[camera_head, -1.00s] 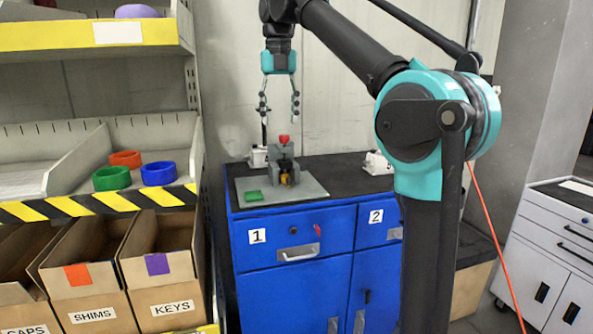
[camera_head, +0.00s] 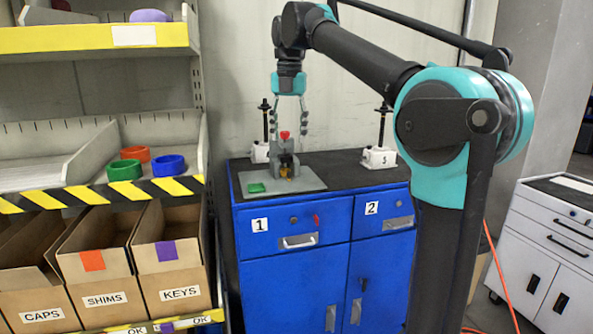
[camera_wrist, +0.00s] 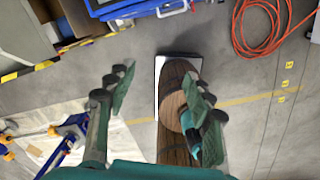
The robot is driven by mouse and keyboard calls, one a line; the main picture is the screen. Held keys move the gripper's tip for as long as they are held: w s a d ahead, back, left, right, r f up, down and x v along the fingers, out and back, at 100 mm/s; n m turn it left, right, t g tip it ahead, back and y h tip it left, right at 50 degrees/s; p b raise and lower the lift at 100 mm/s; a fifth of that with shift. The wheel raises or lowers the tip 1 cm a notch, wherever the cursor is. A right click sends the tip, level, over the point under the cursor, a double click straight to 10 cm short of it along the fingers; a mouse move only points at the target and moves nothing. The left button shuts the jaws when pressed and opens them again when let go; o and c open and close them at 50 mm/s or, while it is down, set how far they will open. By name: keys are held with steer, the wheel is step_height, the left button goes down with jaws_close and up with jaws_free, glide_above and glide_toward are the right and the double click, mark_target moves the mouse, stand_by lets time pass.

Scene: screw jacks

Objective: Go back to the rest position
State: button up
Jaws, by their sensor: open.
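My gripper (camera_head: 290,105) is open and hangs above the blue cabinet in the head view, over the grey fixture (camera_head: 285,152) with a red knob (camera_head: 284,135). My arm reaches from the right, bent over the cabinet.
The blue cabinet (camera_head: 290,270) carries a grey plate (camera_head: 315,183) with a green piece (camera_head: 256,188), plus white screw jacks (camera_head: 379,157). A shelf with rings (camera_head: 168,166) and boxes (camera_head: 180,275) stands left. A white drawer cabinet (camera_head: 548,240) stands right. An orange hose (camera_wrist: 265,30) lies on the floor.

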steer(key=s+d+f+m+t, duration=0.1)
steer(key=s+d+f+m, duration=0.1)
steer(key=d+f+m, duration=0.65)
steer(key=s+d+f+m+t, duration=0.1)
steer(key=d+f+m, duration=0.3)
steer(key=f+m, duration=0.85)
steer(key=s+d+f+m+t, duration=0.1)
steer(key=s+d+f+m, duration=0.3)
steer(key=f, duration=0.7)
steer(key=s+d+f+m, duration=0.4)
steer(key=s+f+m, duration=0.4)
steer(key=s+f, duration=0.4)
steer(key=shift+s+d+f+m+t, duration=0.25)
steer(key=shift+s+d+m+t, duration=0.15)
steer(key=shift+s, duration=0.15)
